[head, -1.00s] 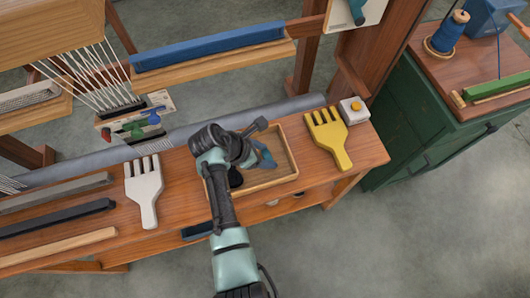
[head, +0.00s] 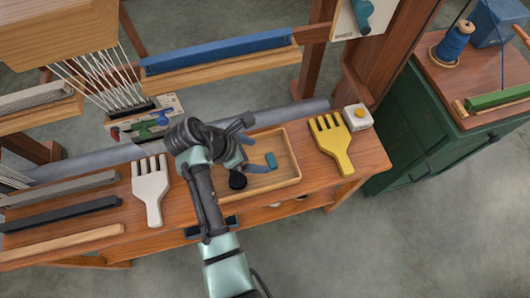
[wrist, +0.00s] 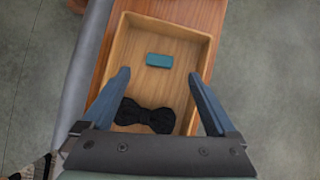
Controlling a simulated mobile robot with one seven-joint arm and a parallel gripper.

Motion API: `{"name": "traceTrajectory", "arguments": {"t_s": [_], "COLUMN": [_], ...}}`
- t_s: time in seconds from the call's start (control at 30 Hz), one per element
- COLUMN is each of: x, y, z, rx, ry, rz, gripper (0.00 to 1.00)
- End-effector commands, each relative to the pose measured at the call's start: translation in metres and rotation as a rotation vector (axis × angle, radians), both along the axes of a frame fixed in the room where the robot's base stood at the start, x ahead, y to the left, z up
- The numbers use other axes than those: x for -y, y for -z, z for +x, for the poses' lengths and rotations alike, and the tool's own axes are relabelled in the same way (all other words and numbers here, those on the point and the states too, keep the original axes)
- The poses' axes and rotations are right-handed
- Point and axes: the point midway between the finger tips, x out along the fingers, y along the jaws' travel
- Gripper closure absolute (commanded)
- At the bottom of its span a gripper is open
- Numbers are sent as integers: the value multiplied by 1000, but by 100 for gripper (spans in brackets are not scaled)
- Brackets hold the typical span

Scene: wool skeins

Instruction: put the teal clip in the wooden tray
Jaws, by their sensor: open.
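The teal clip (head: 271,160) lies on the floor of the wooden tray (head: 284,184). In the wrist view the clip (wrist: 159,60) rests flat in the far half of the tray (wrist: 122,45), clear of its walls. My gripper (head: 258,154) is open and empty above the tray. In the wrist view its two blue fingers (wrist: 158,76) stand wide apart, and the clip shows beyond and between their tips, apart from both.
A black bow-shaped item (wrist: 150,115) lies in the near half of the tray. It also shows in the head view (head: 237,181). A white fork-like comb (head: 150,190) lies left of the tray. A yellow one (head: 332,144) and a small white box (head: 357,117) are on the right.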

Motion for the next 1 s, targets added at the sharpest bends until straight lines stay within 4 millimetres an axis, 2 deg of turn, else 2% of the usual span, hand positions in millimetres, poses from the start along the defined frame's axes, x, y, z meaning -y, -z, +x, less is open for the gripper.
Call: {"name": "traceTrajectory", "arguments": {"t_s": [0.03, 0.1, 0.3, 1.0], "x": [-6, -12, -20, -21], "y": [-11, -20, -36, -37], "z": [-2, -6, -11, -11], "rx": [2, 2, 0, 0], "ry": [-2, -2, -1, -1], "rz": [1, 1, 0, 0], "gripper": [7, 7, 7, 7]}}
